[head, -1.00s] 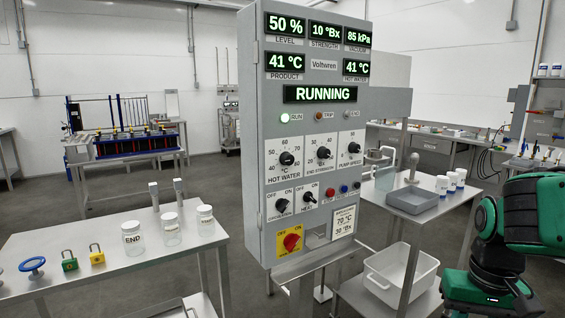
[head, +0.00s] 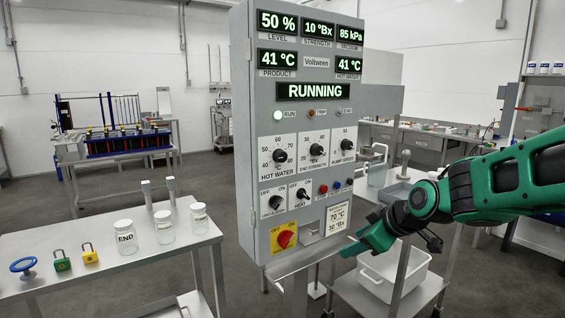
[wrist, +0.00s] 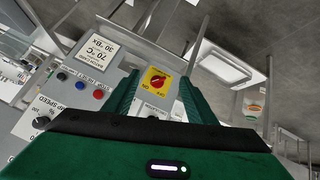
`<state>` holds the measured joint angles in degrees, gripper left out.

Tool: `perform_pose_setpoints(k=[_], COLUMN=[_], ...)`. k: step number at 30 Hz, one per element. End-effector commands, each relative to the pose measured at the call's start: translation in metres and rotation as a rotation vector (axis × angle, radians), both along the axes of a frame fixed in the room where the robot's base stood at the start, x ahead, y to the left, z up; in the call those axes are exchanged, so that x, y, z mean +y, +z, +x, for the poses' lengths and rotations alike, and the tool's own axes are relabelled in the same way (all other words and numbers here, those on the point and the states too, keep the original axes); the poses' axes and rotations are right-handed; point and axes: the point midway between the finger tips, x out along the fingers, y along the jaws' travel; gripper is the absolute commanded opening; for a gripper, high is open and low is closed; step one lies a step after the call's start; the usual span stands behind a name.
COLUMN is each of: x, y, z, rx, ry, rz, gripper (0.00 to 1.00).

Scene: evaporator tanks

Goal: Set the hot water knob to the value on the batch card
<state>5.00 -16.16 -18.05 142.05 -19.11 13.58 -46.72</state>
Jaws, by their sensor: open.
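The hot water knob (head: 281,156) is a black dial on the grey control panel (head: 258,215), with a scale from 40 to 80 °C. Its pointer is too small to read surely. The hot water display (head: 348,66) reads 41 °C. The batch card (head: 338,217) at the panel's lower right reads 70 °C and 30 °Bx; it also shows upside down in the wrist view (wrist: 98,53). My gripper (head: 352,249) is open and empty at the panel's lower right, below and right of the knob. The hot water knob is not visible in the wrist view.
The red switch on a yellow plate (head: 286,239) sits low on the panel, between my fingers in the wrist view. End strength (head: 317,150) and pump speed (head: 345,145) knobs are right of the hot water knob. A table with jars (head: 100,262) stands left.

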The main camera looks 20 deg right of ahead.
Motion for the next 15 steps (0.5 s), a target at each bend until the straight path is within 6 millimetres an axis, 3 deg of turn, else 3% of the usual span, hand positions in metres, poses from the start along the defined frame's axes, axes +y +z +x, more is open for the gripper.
perform_pose_setpoints(k=[1,3,6,12,15], x=[0.014,0.032,0.055,0.08,0.084], y=[0.013,0.038,0.075,0.133,0.149], z=[0.026,0.058,0.092,0.128,0.134], rx=[-0.102,-0.26,-0.474,-0.779,-0.855], ry=[0.09,0.199,0.306,0.377,0.378], rz=[-0.039,-0.103,-0.193,-0.333,-0.373], gripper=[0.51,0.51,0.51,0.51,0.51])
